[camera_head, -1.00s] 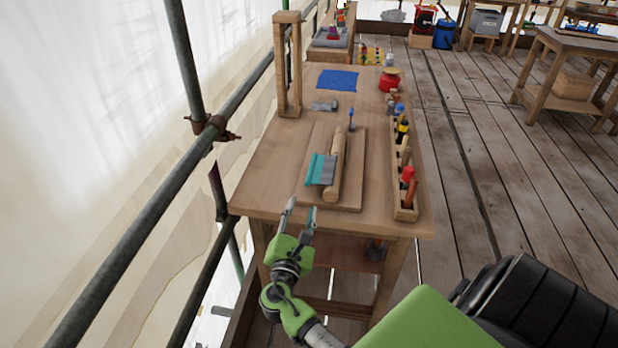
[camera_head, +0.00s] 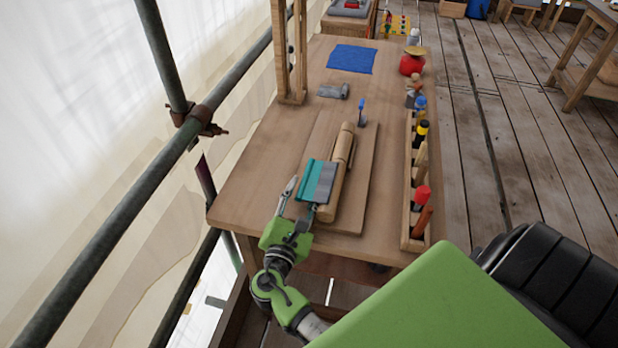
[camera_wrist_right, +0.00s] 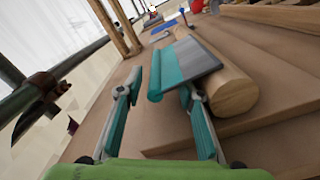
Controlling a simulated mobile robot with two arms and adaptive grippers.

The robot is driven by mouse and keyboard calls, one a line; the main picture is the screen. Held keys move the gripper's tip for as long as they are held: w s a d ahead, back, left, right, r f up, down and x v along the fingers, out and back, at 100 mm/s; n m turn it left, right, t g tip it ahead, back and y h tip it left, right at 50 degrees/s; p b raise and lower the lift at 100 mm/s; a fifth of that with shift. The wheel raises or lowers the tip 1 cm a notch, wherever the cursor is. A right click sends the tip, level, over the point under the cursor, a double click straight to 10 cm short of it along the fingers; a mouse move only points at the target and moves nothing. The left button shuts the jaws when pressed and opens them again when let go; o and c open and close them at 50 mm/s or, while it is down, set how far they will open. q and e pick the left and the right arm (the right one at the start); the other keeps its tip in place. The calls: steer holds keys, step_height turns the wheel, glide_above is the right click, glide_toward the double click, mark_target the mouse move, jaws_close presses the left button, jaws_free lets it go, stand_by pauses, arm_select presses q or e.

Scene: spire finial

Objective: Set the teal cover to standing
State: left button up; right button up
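The teal cover (camera_head: 313,180) has a teal plate with a rounded edge and an adjoining grey plate. It lies tilted against a wooden cylinder (camera_head: 344,150) on a wooden board (camera_head: 360,180). In the right wrist view the cover (camera_wrist_right: 178,68) is just beyond my fingers, its rounded teal edge between and ahead of the tips. My right gripper (camera_head: 302,194) is open at the near end of the cover; it also shows in the right wrist view (camera_wrist_right: 161,82). I cannot tell if the right finger touches the cover. My left gripper is not in view.
A tool rack (camera_head: 407,190) stands along the table's right side. A wooden frame (camera_head: 290,60), a blue cloth (camera_head: 352,58), a grey object (camera_head: 334,91) and a red pot (camera_head: 411,65) are farther back. Scaffold pipes (camera_head: 110,220) run left of the table. The table's left part is bare.

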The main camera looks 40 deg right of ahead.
steer(key=shift+w+d, duration=0.1)
steer(key=shift+r, duration=0.1)
jaws_close()
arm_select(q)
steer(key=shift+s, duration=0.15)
